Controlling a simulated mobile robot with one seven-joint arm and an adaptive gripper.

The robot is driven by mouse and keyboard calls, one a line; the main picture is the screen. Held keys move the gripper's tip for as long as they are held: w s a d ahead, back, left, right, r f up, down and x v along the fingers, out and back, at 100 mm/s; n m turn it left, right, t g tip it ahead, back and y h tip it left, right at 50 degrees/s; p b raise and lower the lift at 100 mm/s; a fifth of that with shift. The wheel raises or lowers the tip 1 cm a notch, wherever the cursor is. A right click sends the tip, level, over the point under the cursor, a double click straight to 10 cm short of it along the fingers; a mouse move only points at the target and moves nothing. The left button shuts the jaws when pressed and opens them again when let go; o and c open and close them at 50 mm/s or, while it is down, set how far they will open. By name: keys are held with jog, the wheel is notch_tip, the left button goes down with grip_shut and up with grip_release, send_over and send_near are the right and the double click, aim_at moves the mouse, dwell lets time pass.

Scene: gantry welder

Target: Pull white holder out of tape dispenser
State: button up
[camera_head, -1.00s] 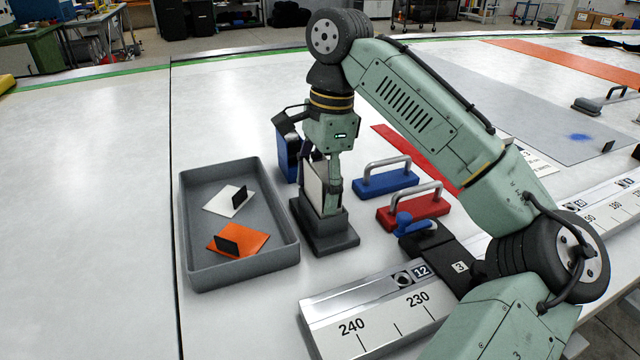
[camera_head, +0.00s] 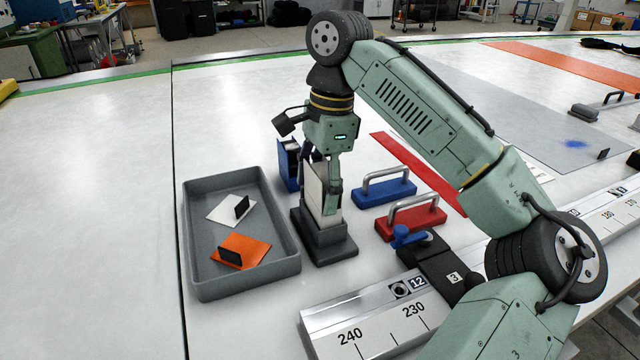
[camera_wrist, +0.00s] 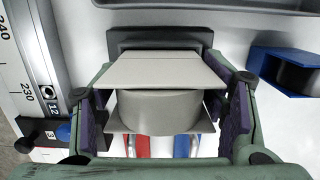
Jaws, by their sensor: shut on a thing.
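The white holder (camera_head: 313,190) stands upright in the dark grey tape dispenser (camera_head: 325,245), its lower end hidden by the dispenser's walls. My gripper (camera_head: 322,195) reaches down from above and is shut on the holder, with a finger on each side. In the wrist view the holder's pale flat plate and rounded body (camera_wrist: 160,70) sit between the two purple-padded fingers, and the dark dispenser (camera_wrist: 160,38) shows behind it.
A grey tray (camera_head: 190,240) with a white and an orange black-handled piece is left of the dispenser. A blue box (camera_head: 288,165) stands behind. Blue (camera_head: 385,192) and red (camera_head: 410,222) handled blocks are close on the right. A ruler rail (camera_head: 375,310) lies in front.

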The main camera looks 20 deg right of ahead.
aim_at(320, 166)
jog(key=shift+r+p, duration=0.95)
jog(key=shift+r+p, duration=0.7)
jog(key=shift+r, duration=0.25)
